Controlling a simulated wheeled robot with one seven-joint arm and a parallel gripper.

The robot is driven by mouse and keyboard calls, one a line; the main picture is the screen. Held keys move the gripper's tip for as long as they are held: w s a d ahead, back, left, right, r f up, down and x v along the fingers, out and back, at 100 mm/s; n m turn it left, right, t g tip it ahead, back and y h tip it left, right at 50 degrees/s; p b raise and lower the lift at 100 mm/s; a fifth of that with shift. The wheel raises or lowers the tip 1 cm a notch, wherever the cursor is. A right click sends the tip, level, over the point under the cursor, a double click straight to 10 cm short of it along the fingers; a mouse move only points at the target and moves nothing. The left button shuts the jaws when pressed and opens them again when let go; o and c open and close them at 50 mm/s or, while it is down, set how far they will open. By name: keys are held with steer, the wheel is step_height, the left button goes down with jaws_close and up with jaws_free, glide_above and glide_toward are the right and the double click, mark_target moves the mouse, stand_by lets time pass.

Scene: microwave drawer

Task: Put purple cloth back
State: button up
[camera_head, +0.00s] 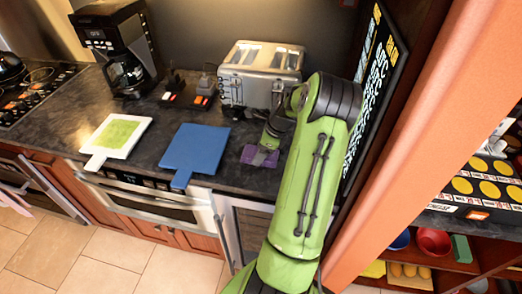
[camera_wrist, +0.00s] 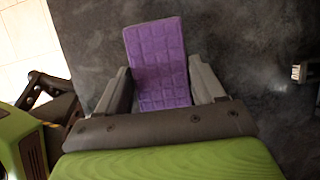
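The purple cloth (camera_head: 256,157) lies on the dark countertop near its front edge, to the right of the blue board. In the wrist view the cloth (camera_wrist: 158,52) is a quilted rectangle, slightly tilted, reaching out past the fingertips. My gripper (camera_head: 268,148) is low over the cloth and covers part of it. In the wrist view my gripper (camera_wrist: 162,78) is open, with one finger on each side of the cloth. The left finger is close to the cloth's edge; whether it touches is unclear. The cloth's near end is hidden by the gripper body.
A silver toaster (camera_head: 262,75) stands behind my gripper. A blue board (camera_head: 195,150) and a white-green board (camera_head: 118,134) lie to the left. A coffee maker (camera_head: 118,45) stands at the back left. A dark panel (camera_head: 378,75) and orange post (camera_head: 425,130) are close on the right.

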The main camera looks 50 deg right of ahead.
steer(key=o, duration=0.5)
steer(key=shift+c, duration=0.2)
steer(key=p+v, duration=0.3)
steer(key=v, duration=0.9)
steer(key=w+a+r+n+h, duration=0.1)
steer(key=w+a+r+n, duration=0.15)
steer(key=a+n, duration=0.4)
steer(key=w+a+r+n+g, duration=0.1)
steer(key=a+r+n, duration=0.3)
steer(key=a, duration=0.5)
steer(key=w+a+r+n+h, duration=0.1)
steer(key=a+r+n, duration=0.2)
steer(key=a+n, duration=0.3)
steer(key=s+a+r+n+t, duration=0.1)
steer(key=s+a+n+t, duration=0.1)
steer(key=s+a+n, duration=1)
steer(key=a+n, duration=0.3)
steer(key=shift+r+t, duration=0.25)
steer(key=shift+t, duration=0.05)
